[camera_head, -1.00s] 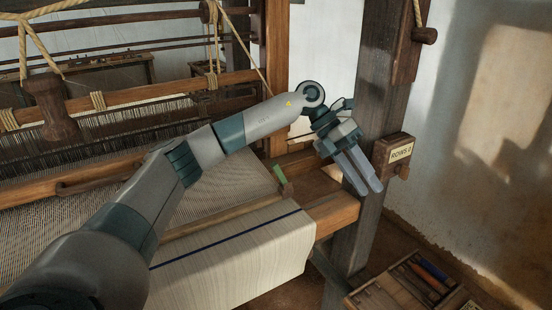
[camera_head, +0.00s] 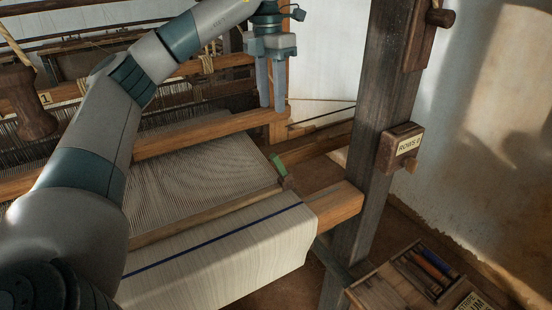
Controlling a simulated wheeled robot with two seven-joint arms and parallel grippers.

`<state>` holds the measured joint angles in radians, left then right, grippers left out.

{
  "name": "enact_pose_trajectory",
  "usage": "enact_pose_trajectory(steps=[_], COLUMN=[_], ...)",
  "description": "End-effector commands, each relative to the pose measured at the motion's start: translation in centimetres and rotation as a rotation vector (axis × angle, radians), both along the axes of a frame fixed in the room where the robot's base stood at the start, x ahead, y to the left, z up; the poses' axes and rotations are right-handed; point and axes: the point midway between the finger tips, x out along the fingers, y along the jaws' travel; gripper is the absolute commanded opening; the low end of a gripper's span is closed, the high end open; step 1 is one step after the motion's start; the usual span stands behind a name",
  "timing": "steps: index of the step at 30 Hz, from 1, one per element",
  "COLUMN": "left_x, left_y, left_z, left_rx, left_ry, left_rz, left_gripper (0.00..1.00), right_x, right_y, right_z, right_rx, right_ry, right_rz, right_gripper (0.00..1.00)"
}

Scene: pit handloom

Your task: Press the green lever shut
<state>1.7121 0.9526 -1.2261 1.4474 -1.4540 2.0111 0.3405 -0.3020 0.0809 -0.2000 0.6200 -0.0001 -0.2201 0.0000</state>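The green lever (camera_head: 277,164) is a small tilted piece with a green upper end. It stands at the right end of the wooden bar along the woven cloth (camera_head: 215,250), by the loom's side rail. My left gripper (camera_head: 271,109) points down in the upper middle, above the lever in the picture and apart from it. Its two fingers are slightly parted and hold nothing. The lever is fully in sight. My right gripper is not in view.
A dark post (camera_head: 372,130) with a small row-counter box (camera_head: 400,148) stands right of the lever. A wooden tray (camera_head: 375,292) with coloured sticks is at lower right. Warp threads (camera_head: 205,165) and a wooden beam (camera_head: 200,133) lie left of the lever.

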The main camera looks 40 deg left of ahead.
Motion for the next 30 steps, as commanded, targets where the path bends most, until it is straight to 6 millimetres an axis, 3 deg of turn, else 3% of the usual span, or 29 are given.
enact_pose_trajectory(steps=[11, 30], left_x=[0.0, -0.2], left_y=[-0.2, -0.8], left_z=[-1.9, -8.6], left_rx=[0.0, -0.003], left_ry=[0.003, 0.002], left_rz=[-0.002, -0.002], left_gripper=[0.35, 0.35], right_x=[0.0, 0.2], right_y=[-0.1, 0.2], right_z=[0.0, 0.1], right_rx=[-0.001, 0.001], right_ry=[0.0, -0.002], right_rz=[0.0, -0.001], right_gripper=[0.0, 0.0])
